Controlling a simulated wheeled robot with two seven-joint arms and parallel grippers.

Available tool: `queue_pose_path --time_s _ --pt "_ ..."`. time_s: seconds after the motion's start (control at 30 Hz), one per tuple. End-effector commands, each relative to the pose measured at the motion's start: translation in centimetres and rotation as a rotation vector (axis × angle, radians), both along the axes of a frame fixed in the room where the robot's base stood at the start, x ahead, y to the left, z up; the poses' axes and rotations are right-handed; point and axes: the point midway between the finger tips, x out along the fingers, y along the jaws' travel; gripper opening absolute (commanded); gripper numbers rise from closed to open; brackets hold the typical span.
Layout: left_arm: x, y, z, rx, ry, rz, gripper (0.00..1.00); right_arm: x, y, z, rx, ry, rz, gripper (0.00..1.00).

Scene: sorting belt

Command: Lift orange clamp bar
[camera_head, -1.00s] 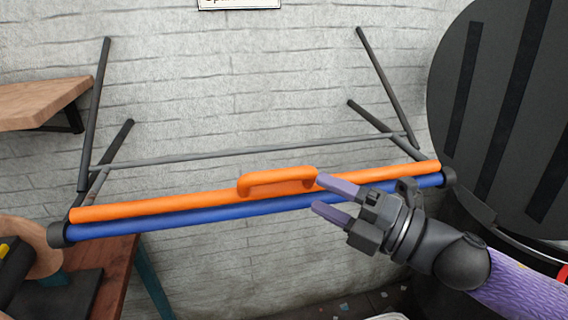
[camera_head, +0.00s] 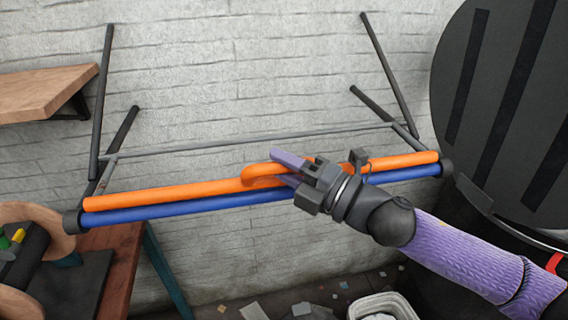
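The orange clamp bar (camera_head: 165,196) runs across the middle of the head view, just above and along a blue bar (camera_head: 210,205). Its orange handle (camera_head: 258,171) bulges from the middle. My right gripper (camera_head: 283,168) is at the handle, with one purple finger over its upper side and the other finger lower, partly behind the handle. The fingers look apart, with the handle between or beside them; I cannot tell whether they touch it. The right part of the handle is hidden behind my gripper. My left gripper is not in view.
Dark frame legs (camera_head: 103,100) and a grey crossbar (camera_head: 250,141) stand behind the bars. A large dark disc (camera_head: 480,110) is close at the right. A wooden shelf (camera_head: 40,95) is at the left. A white bin (camera_head: 385,305) stands below, on a floor with scattered scraps.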

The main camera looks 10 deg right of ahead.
Motion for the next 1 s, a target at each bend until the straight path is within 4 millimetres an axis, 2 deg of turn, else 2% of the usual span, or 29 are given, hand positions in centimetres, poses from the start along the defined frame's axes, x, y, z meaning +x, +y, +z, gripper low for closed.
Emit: queue_pose_path --time_s 0.03,0.13,0.47,1.0 --pt "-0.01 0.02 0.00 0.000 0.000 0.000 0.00 -0.01 -0.01 0.00 0.000 0.000 0.000 0.22" --pt "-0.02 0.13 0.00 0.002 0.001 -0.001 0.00 -0.01 -0.01 0.00 0.000 0.000 0.000 0.01" --pt "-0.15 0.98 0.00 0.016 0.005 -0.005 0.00 -0.01 -0.03 -0.02 0.000 0.001 0.000 0.00" --pt "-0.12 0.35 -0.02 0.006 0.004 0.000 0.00 0.00 -0.03 -0.05 0.000 0.001 -0.001 0.00"
